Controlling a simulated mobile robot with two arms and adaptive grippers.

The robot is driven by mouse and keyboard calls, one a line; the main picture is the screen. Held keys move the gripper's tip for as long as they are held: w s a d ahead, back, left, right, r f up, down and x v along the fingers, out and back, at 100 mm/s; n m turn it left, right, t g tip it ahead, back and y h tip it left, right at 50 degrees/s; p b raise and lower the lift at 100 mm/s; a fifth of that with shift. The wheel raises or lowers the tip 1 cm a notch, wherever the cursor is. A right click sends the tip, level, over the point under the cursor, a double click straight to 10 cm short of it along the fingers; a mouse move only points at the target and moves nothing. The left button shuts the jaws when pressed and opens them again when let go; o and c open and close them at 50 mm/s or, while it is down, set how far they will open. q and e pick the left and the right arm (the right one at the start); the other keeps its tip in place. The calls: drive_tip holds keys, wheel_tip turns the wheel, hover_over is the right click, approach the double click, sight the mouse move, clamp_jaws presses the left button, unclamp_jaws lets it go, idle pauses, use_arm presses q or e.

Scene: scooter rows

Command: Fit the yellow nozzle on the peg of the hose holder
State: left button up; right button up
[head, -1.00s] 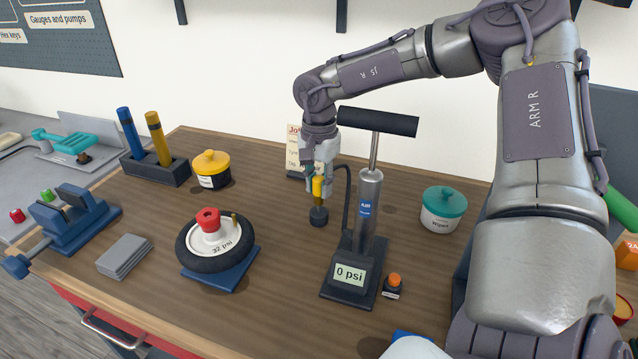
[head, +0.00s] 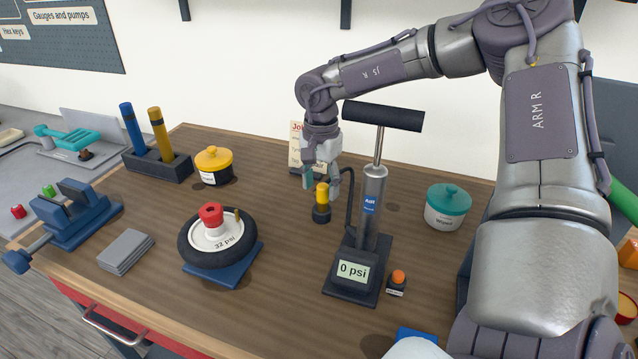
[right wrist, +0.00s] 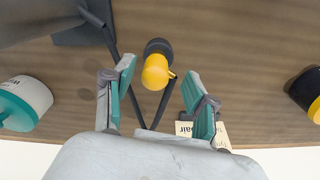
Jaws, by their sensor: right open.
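The yellow nozzle (head: 322,194) stands upright on the small dark hose holder (head: 321,214), behind the pump, seated close against its top. The peg itself is hidden. The right wrist view also shows the nozzle (right wrist: 155,73) with the dark holder (right wrist: 157,47) beyond it. My right gripper (head: 322,179) is open just above the nozzle. In the right wrist view its teal-padded fingers (right wrist: 159,77) stand apart on either side of the nozzle, with gaps to both.
The pump (head: 368,215), reading 0 psi, stands close to the right of the holder, its black hose (head: 349,190) between them. A teal-lidded tub (head: 446,208) is farther right. A wheel (head: 213,240) and yellow-lidded tub (head: 212,166) stand left. The wood between is clear.

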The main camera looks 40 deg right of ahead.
wheel_tip(320, 180, up, 7)
drive_tip(key=shift+f, duration=0.1)
drive_tip(key=shift+r, duration=0.55)
